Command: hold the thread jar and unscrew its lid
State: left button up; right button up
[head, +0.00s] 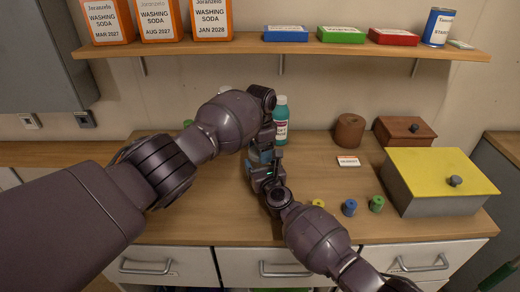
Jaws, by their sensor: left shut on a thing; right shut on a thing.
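The thread jar (257,155) stands on the wooden counter, mostly hidden behind my grippers; only small glassy, bluish patches of it show. My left gripper (266,138) comes down from above and is shut, apparently on the lid at the jar's top, which I cannot make out. My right gripper (261,167) comes from the front right and is shut lower down, apparently on the jar's body. Whether the lid has turned or sits apart from the jar cannot be seen.
A teal bottle (281,122) stands just behind the grippers. Yellow (318,203), blue (349,207) and green (376,203) spools lie front right. A label card (348,161), brown pot (349,131), wooden box (403,133) and yellow-lidded box (440,172) stand right. A shelf (350,49) hangs above.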

pick_arm(q)
jog(key=n, duration=0.4)
jog(key=shift+n, duration=0.3)
jog(key=n, duration=1.1)
jog(key=shift+r, duration=0.65)
jog(key=shift+r, duration=0.35)
jog(key=shift+r, duration=0.15)
